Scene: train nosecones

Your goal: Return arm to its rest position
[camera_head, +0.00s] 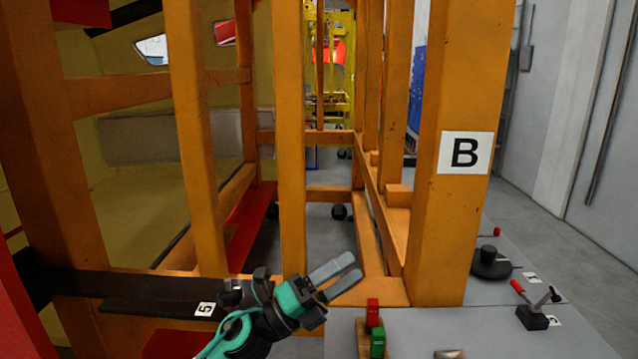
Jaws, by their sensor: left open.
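My left arm comes in from the bottom, with a teal and black wrist. My left gripper (348,271) is open and empty, its two grey fingers pointing up and to the right. It shows in front of the orange frame (293,150), near the frame's lower beam. I cannot tell whether it touches the beam. My right gripper is not in view.
A grey table (460,335) at the lower right holds a red block (373,312), a green block (377,343), a black round device (491,262) and a lever device (533,315). A black shelf (150,300) is left of the gripper.

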